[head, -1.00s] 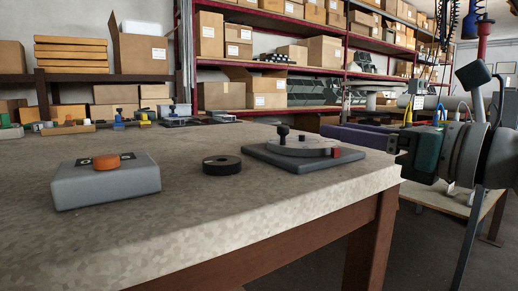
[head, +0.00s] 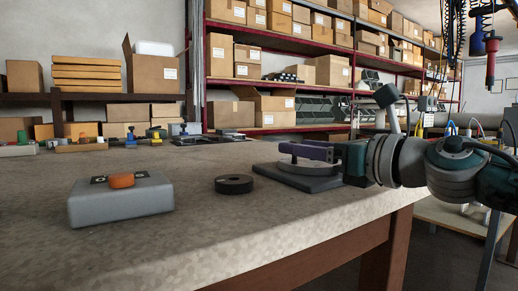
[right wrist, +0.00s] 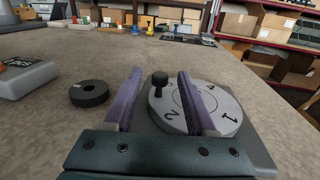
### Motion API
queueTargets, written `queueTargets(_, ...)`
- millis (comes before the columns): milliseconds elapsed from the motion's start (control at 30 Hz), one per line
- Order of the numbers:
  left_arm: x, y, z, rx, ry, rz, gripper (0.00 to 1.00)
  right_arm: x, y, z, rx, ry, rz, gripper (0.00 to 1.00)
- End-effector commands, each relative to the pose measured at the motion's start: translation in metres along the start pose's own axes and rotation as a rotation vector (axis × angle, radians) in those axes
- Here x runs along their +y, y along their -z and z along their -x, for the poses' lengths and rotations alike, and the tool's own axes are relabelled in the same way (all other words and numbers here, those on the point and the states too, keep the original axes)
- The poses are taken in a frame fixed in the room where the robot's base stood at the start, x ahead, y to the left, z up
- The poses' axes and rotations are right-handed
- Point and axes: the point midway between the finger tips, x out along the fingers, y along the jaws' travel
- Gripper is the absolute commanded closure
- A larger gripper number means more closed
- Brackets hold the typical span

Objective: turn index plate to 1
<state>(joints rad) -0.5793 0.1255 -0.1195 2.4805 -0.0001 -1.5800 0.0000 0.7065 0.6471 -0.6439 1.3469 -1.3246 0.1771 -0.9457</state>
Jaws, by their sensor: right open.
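The index plate (right wrist: 195,118) is a light grey round disc on a dark square base (right wrist: 255,145). The digits 2 and 1 show on its near side, with what looks like a 4 farther back. A black upright knob (right wrist: 160,80) stands on its left part. In the head view the dark base (head: 300,182) shows, with the disc and knob largely hidden by my gripper. My right gripper (right wrist: 160,73) is open over the plate. Its purple fingers lie on either side of the knob in the right wrist view; contact cannot be told. My left gripper is out of view.
A black ring (head: 233,184) lies left of the plate. A grey box (head: 120,203) with an orange button (head: 121,180) stands farther left. Small coloured items line the table's back edge. The table's front right edge is near the plate.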

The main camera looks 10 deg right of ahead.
Motion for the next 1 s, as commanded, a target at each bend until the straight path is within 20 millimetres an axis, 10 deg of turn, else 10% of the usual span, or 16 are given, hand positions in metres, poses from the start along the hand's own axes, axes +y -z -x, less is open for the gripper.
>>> queueTargets(133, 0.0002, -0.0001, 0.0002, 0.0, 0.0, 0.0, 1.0, -0.0001, -0.0002, 0.0002, 0.0, 0.0, 0.0, 0.44)
queueTargets(633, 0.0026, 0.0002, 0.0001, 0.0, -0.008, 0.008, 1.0, -0.0003, -0.0002, 0.0005, 0.0, 0.001, 0.0, 1.0)
queueTargets(1000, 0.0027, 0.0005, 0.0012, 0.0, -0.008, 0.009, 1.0, -0.0002, -0.0006, 0.0004, 0.0, 0.002, -0.001, 1.0)
